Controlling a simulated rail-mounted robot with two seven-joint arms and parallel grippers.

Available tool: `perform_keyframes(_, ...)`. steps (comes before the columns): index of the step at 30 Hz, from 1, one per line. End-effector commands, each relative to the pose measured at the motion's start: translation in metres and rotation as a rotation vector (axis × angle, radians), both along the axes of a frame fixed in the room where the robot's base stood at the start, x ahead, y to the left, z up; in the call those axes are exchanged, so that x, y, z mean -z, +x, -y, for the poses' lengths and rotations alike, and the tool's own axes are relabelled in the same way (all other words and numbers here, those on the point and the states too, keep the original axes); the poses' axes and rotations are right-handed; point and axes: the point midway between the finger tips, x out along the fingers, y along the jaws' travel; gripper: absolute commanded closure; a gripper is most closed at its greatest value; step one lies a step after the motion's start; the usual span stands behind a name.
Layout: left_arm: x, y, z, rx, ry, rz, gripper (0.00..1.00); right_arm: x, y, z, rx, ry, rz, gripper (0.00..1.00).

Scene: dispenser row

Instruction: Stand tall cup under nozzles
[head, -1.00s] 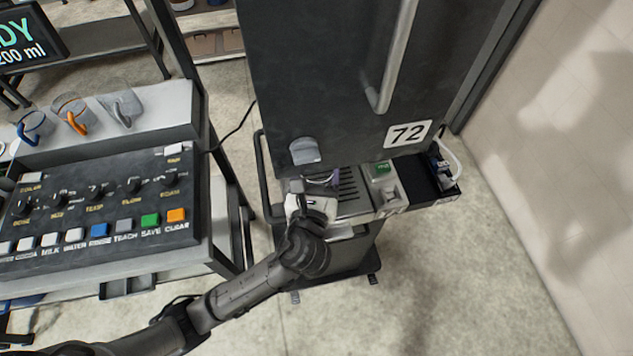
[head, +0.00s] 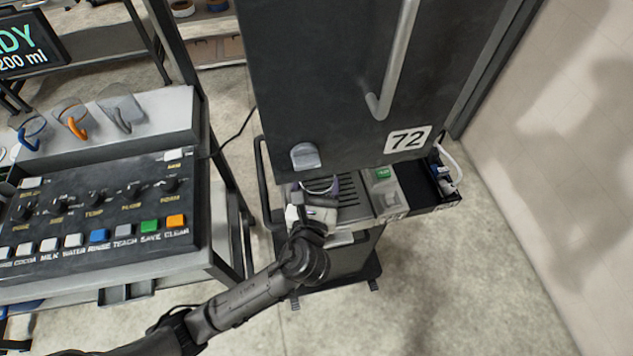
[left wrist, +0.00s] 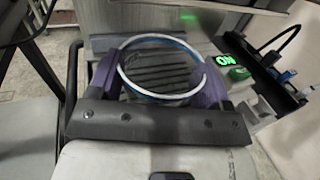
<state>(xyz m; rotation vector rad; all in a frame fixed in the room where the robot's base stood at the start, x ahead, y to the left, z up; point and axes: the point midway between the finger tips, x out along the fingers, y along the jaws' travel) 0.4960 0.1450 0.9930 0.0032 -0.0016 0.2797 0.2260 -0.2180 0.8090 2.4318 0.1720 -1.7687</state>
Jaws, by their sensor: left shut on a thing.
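My left gripper (head: 318,188) is shut on a clear cup with a pale blue-white rim (left wrist: 121,72). Its purple fingers (left wrist: 207,88) sit on both sides of the cup in the left wrist view. The cup's open top faces that camera, and dark slats show through it. In the head view the cup is small and partly hidden by the gripper, at the left end of the slatted drip tray (head: 362,192). I cannot tell whether its base touches the tray. The nozzles are not visible. My right gripper is not in view.
The tall dark dispenser (head: 330,80) marked 72 overhangs the tray. A green-lit switch (left wrist: 226,61) and a dark bin (head: 425,190) lie right of the tray. A button console (head: 100,215) with several clear mugs behind it stands at the left.

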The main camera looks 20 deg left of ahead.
Motion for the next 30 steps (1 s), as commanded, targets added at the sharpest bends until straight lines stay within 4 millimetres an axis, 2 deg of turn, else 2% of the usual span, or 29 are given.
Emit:
perform_keyframes(15,0.0099,-0.0002,0.0001,0.001,0.001,0.000,0.54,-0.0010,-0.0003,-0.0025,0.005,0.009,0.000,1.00)
perform_keyframes(16,0.0098,-0.0002,0.0001,0.001,0.000,0.000,0.26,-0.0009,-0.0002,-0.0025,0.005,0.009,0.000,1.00)
perform_keyframes(24,0.0096,-0.0002,0.0001,0.001,0.000,0.000,0.00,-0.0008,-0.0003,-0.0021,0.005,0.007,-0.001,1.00)
perform_keyframes(30,0.0096,-0.0002,0.0001,0.000,0.000,0.000,0.00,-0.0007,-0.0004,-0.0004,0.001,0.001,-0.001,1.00)
